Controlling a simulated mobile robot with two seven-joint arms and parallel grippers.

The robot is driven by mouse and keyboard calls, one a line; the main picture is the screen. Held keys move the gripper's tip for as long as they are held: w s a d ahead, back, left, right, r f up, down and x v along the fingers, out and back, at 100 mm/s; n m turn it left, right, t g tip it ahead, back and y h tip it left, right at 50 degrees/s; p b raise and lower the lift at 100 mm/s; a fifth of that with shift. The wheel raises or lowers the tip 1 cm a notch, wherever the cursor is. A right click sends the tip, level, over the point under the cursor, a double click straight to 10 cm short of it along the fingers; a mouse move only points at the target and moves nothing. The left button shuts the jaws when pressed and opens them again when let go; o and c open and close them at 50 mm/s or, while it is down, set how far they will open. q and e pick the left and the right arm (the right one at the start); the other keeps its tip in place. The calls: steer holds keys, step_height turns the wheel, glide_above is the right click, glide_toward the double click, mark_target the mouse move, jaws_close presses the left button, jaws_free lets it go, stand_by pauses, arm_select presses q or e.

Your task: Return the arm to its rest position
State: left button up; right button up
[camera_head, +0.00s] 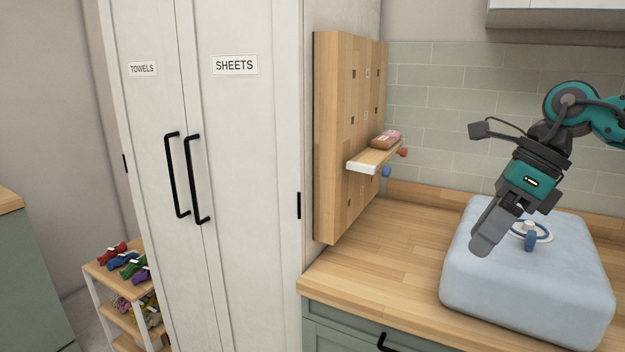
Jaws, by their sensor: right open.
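My right gripper (492,228) is open and empty. It hangs pointing down and to the left at the right side of the head view, in front of the tiled wall. Its teal and grey arm comes in from the right edge. In the picture it overlaps the upper part of a light blue, rounded block (530,290) on the wooden counter; I cannot tell the gap between them. A white ring with a blue peg-like part (531,241) shows on top of the block, just right of the fingers. My left gripper is not in view.
A wooden pegboard (335,135) with a small shelf (374,158) holding a brownish-pink item stands left of the counter (385,245). The tall white cabinet (240,120), labelled TOWELS and SHEETS, is shut. A small rack (98,275) holds colourful items. The counter's left part is clear.

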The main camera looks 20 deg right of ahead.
steer(key=w+a+f+m+t+y, duration=0.3)
steer(key=w+a+m+t+y, duration=0.1)
steer(key=a+m+t, duration=0.15)
steer(key=w+a+f+m+t+y, duration=0.2)
steer(key=w+a+m+t+y, duration=0.25)
steer(key=a+m, duration=0.2)
steer(key=s+d+f+m+h, duration=0.1)
steer(key=s+f+m+h, duration=0.3)
steer(key=f+m+h, duration=0.65)
steer(key=s+d+f+m+h, duration=0.1)
steer(key=s+f+m+h, duration=0.5)
steer(key=m, duration=0.7)
steer(key=s+a+f+m+g+y, duration=0.4)
steer(key=s+a+f+m+g, duration=0.35)
steer(key=s, duration=0.55)
steer(key=w+a+f+n+t+y, duration=0.1)
steer(key=w+a+f+t, duration=0.3)
steer(key=f, duration=0.6)
steer(key=shift+w+f+n+t, duration=0.2)
steer(key=shift+w+n+t, duration=0.4)
steer(key=shift+w+t, duration=0.85)
steer(key=shift+w+d+g, duration=0.1)
steer(key=shift+w+g, duration=0.15)
steer(key=shift+g, duration=0.05)
